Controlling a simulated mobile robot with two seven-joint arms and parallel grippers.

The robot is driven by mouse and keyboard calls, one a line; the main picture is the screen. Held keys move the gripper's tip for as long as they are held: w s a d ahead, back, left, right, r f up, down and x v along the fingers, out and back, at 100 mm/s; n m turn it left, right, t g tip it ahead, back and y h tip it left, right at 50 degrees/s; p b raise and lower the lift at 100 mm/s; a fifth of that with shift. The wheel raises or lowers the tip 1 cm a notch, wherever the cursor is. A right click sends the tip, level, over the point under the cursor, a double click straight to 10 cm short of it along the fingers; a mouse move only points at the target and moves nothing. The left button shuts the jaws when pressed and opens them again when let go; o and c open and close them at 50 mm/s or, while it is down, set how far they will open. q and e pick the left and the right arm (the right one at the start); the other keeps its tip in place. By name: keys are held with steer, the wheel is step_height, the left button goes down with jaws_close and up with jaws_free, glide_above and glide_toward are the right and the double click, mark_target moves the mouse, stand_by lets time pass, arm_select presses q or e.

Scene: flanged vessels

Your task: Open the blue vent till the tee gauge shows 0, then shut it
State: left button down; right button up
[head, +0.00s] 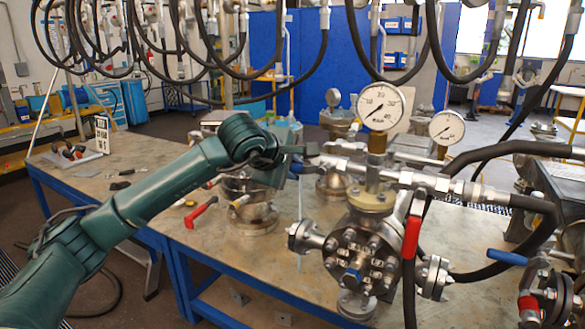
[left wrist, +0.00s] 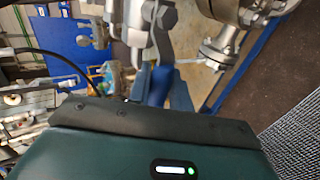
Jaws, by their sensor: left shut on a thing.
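The tee gauge (head: 381,107) is the large white dial above the brass fitting on the front vessel (head: 360,250). Its dark needle slants across the lower left of the face, too small to read surely. The blue vent handle (head: 296,166) is mostly hidden by my left gripper (head: 304,157), at the left end of the horizontal tee pipe (head: 345,164). In the left wrist view the blue vent handle (left wrist: 159,86) stands between the fingers of my left gripper (left wrist: 160,88), which is shut on it. My right gripper is in neither view.
A red lever (head: 412,232) hangs below the tee's right side. A smaller gauge (head: 447,128) stands behind. Another blue handle (head: 507,257) is at the right. Black hoses (head: 540,215) crowd the right side and hang overhead. The table's left part (head: 120,185) is fairly clear.

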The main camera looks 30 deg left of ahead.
arm_select(q)
steer(key=c, duration=1.3)
jaws_free()
steer(key=b+v, duration=0.2)
steer(key=v, duration=1.1)
steer(key=shift+s, duration=0.1)
